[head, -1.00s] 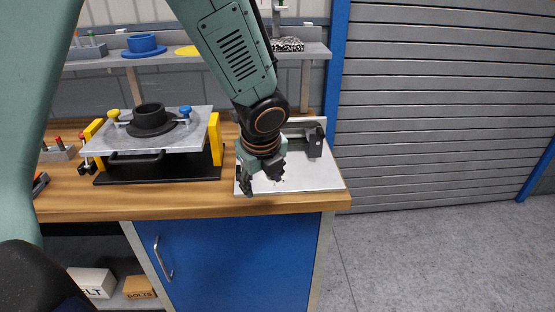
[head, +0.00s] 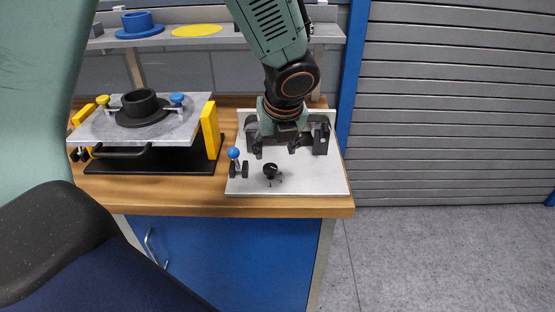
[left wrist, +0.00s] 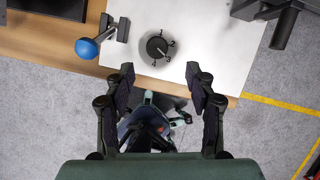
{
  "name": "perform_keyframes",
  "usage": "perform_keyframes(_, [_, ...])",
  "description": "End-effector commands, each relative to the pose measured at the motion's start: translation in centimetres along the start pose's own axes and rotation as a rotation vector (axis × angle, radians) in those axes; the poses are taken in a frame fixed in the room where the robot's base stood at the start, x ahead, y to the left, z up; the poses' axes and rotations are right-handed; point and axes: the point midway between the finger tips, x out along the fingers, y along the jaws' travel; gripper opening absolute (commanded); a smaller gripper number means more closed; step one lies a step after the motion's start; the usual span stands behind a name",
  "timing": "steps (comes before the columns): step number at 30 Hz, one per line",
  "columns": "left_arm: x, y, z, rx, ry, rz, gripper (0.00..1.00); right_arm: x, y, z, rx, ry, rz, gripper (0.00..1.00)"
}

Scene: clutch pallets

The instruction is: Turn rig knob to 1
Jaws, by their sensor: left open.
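The rig knob (head: 271,170) is a small black round dial on the pale rig plate (head: 310,180). In the left wrist view the knob (left wrist: 156,46) has the marks 1, 2 and 3 beside it, and its pale pointer line seems to face the 3. My left gripper (head: 275,149) hangs over the plate behind the knob in the head view, open and empty. In the left wrist view its fingertips (left wrist: 160,74) are apart, with the knob beyond them and not touched. My right gripper is not in view.
A blue-ball lever (head: 234,155) stands left of the knob. Black brackets (head: 321,138) stand at the plate's back. A grey pallet (head: 190,120) with a black ring (head: 139,103) sits left on the wooden bench (head: 180,196). The plate's front is clear.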

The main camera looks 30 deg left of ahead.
Motion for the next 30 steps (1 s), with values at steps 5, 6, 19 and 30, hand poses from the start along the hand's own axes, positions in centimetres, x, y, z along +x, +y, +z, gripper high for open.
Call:
perform_keyframes(5, [2.5,0.3,-0.5,-0.001,0.005,0.001,0.55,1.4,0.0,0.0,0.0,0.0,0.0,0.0])
perform_keyframes(6, [3.2,0.3,-0.6,-0.001,0.005,0.001,0.55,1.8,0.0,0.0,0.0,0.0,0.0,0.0])
perform_keyframes(19, [7.5,0.1,-0.4,-0.002,0.002,0.0,0.55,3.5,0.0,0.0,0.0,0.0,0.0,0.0])
perform_keyframes(30, [7.6,-0.1,-0.2,-0.001,0.002,0.0,0.46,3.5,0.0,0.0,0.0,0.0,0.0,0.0])
